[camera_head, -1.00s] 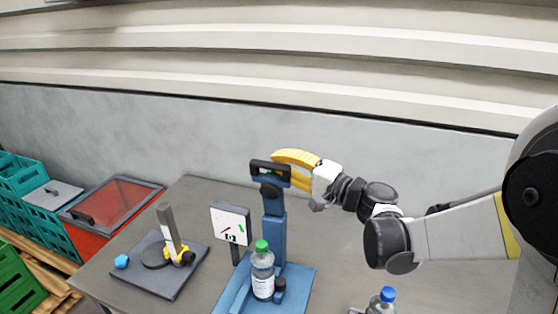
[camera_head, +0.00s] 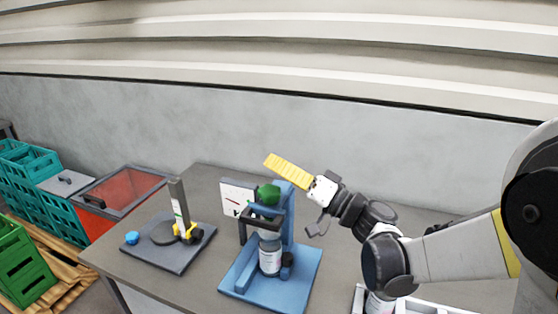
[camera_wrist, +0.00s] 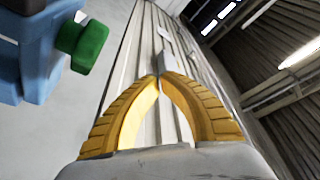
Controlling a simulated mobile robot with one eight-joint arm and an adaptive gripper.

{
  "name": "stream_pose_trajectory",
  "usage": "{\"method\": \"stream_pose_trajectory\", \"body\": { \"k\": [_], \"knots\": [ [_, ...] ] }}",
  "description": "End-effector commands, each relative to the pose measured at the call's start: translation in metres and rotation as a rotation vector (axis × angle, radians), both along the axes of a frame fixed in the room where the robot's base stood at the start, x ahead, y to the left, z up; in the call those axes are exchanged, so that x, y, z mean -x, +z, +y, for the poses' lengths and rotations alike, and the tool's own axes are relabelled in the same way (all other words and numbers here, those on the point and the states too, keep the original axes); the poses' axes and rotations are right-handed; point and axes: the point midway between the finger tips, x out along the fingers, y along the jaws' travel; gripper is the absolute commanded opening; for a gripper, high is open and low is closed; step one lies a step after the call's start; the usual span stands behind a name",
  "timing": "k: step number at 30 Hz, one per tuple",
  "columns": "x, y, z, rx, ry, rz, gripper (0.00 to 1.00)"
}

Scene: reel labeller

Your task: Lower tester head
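The tester (camera_head: 252,288) is a blue stand with an upright column (camera_head: 287,228) and a gauge panel (camera_head: 233,190) with a red needle. Its head, with a dark handle (camera_head: 247,222) and a green knob (camera_head: 268,195), is down at the top of a labelled bottle (camera_head: 270,258) on the base. The head hides the bottle's cap. My gripper (camera_head: 269,162) is above the column, apart from the head. In the wrist view its yellow fingers (camera_wrist: 160,78) meet at the tips with nothing seen between them. The green knob (camera_wrist: 83,46) shows at upper left there.
A dark plate (camera_head: 168,247) with a small post fixture and a blue cap (camera_head: 132,238) lies left on the table (camera_head: 205,178). A white tray (camera_head: 430,308) with a bottle (camera_head: 378,303) is at lower right. Crates and a red bin (camera_head: 130,190) stand left of the table.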

Motion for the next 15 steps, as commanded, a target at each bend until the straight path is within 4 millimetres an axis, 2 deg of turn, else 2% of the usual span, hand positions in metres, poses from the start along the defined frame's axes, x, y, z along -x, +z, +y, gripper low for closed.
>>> {"method": "stream_pose_trajectory", "body": {
  "k": [1,8,15],
  "knots": [
    [0.006,-0.011,0.002,0.015,0.001,-0.041,0.0],
    [0.028,-0.037,0.01,0.09,-0.001,-0.246,0.0],
    [0.046,-0.065,0.017,0.087,0.001,-0.239,0.0]
  ]
}}
